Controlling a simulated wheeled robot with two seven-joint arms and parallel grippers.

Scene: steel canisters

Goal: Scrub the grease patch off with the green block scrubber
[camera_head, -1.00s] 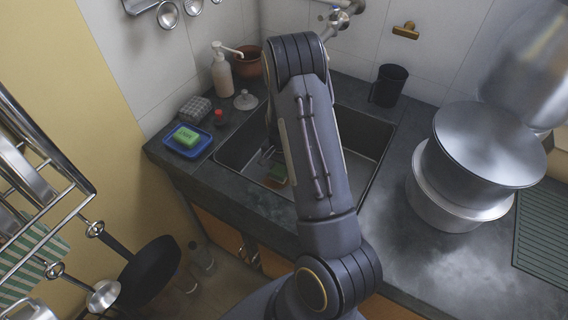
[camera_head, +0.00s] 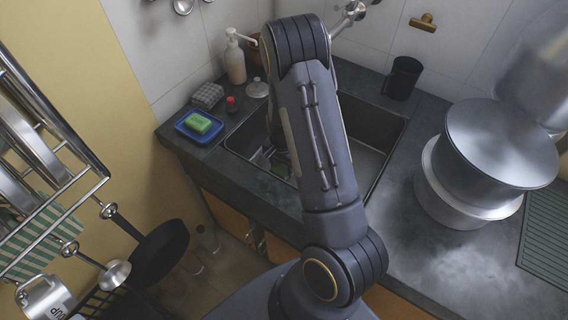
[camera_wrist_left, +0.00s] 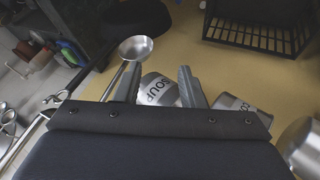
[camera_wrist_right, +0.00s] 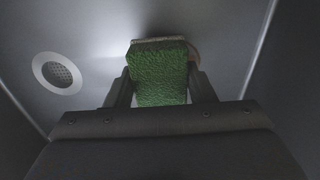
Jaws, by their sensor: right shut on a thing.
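The green block scrubber (camera_wrist_right: 158,78) is between the fingers of my right gripper (camera_wrist_right: 160,92), which is shut on it. In the right wrist view its far end is at the steel sink floor; whether it touches is hard to tell. A dull brownish patch, apparently the grease patch (camera_wrist_right: 194,53), shows just beyond the scrubber's right edge, mostly hidden behind it. In the head view my right gripper (camera_head: 265,157) is down inside the sink (camera_head: 372,158), partly behind my arm, with some green of the scrubber (camera_head: 281,168) showing. My left gripper (camera_wrist_left: 160,85) is open and empty in its wrist view.
The sink drain (camera_wrist_right: 57,73) lies left of the scrubber. A blue tray (camera_head: 185,133) with a green bar (camera_head: 198,122) stands left of the sink. A black cup (camera_head: 403,78) and a large pot (camera_head: 500,145) stand right.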

